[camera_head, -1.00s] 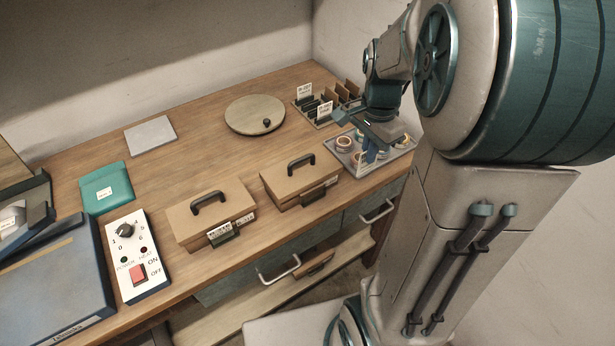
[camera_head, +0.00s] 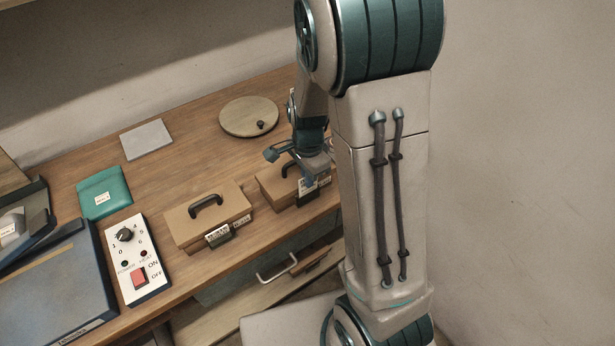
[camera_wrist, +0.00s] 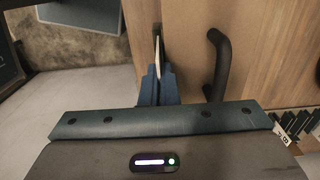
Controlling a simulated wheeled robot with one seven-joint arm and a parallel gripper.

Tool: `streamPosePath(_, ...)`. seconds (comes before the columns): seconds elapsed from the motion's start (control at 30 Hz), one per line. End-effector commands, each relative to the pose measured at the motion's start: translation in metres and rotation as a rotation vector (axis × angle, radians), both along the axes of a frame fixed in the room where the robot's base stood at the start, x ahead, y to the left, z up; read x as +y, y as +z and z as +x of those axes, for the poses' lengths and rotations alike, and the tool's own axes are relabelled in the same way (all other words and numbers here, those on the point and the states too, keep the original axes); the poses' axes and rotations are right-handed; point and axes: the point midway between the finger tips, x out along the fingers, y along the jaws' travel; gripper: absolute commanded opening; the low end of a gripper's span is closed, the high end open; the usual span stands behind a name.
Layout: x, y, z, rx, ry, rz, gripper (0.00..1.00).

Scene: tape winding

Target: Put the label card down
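The label card (camera_wrist: 158,48) shows edge-on in the wrist view as a thin white strip between my blue fingertips. My gripper (camera_wrist: 157,72) is shut on it. In the head view my gripper (camera_head: 308,179) is at the front of the right tan box (camera_head: 271,186), with the white card (camera_head: 306,186) just below the fingers, by that box's dark label holder. I cannot tell whether the card touches the holder. The box's black handle (camera_wrist: 217,65) shows right of my fingers in the wrist view. My arm hides part of this box.
The left tan box (camera_head: 185,228) has a label in its front holder. Behind stand a round wooden disc (camera_head: 249,117), a grey pad (camera_head: 147,139) and a teal pouch (camera_head: 104,194). A switch box (camera_head: 133,262) is at left. Drawers with metal handles (camera_head: 277,268) lie below the table edge.

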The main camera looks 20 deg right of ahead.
Motion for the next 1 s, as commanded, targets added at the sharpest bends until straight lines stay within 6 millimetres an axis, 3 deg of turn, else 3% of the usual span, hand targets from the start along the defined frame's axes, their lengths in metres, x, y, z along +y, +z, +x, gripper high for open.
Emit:
streamPosePath(0.1,-0.001,-0.009,0.0,0.001,-0.001,0.0,0.0)
streamPosePath(0.87,0.0,-0.028,-0.003,0.01,0.002,-0.001,0.0)
streamPosePath(0.97,0.0,-0.029,-0.003,0.011,0.002,-0.001,0.21)
streamPosePath(1.0,0.001,-0.029,-0.002,0.011,0.003,-0.001,0.23)
